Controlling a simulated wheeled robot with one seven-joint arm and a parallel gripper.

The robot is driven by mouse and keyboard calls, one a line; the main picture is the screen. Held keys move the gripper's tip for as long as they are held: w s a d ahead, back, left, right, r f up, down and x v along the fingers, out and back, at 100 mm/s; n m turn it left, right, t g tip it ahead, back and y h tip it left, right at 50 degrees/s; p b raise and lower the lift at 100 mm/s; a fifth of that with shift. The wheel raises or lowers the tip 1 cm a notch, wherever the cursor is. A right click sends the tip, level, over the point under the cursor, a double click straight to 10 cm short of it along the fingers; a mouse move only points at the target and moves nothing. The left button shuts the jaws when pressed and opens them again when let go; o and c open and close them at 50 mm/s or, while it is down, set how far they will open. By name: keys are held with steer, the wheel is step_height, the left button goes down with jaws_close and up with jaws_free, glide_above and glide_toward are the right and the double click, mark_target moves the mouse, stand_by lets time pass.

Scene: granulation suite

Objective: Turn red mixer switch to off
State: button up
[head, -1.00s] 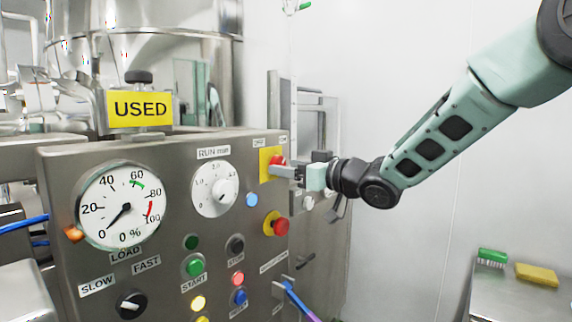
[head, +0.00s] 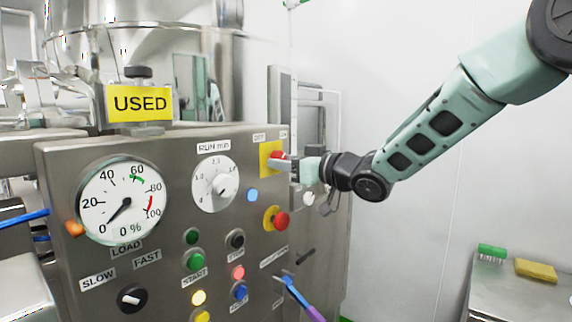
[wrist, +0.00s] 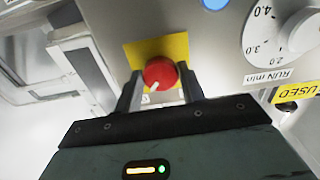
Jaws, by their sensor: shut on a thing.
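The red mixer switch (wrist: 160,70) is a round red knob on a yellow square plate (wrist: 139,54), with a white mark toward the lower left in the wrist view. In the head view the red switch (head: 277,155) is partly hidden by my gripper (head: 280,165), at the panel's upper right. An OFF label (head: 259,138) sits above the plate's left side and an ON label (head: 283,134) above its right. In the wrist view my gripper (wrist: 161,88) has one finger on each side of the knob and is shut on it.
A red button on a yellow ring (head: 279,220) sits just below the switch. The RUN min dial (head: 215,184) and a blue light (head: 252,195) are to its left. A blue-purple handled tool (head: 300,297) is lower on the panel.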

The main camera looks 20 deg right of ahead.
steer(key=n+b, duration=1.5)
steer(key=n, duration=0.2)
steer(key=shift+d+b, duration=0.1)
steer(key=shift+b, duration=0.25)
steer(key=shift+n, duration=0.4)
steer(key=o, duration=1)
steer(key=shift+c, duration=0.2)
steer(key=b+v, duration=0.1)
steer(key=v, duration=1.6)
steer(key=shift+d, duration=0.2)
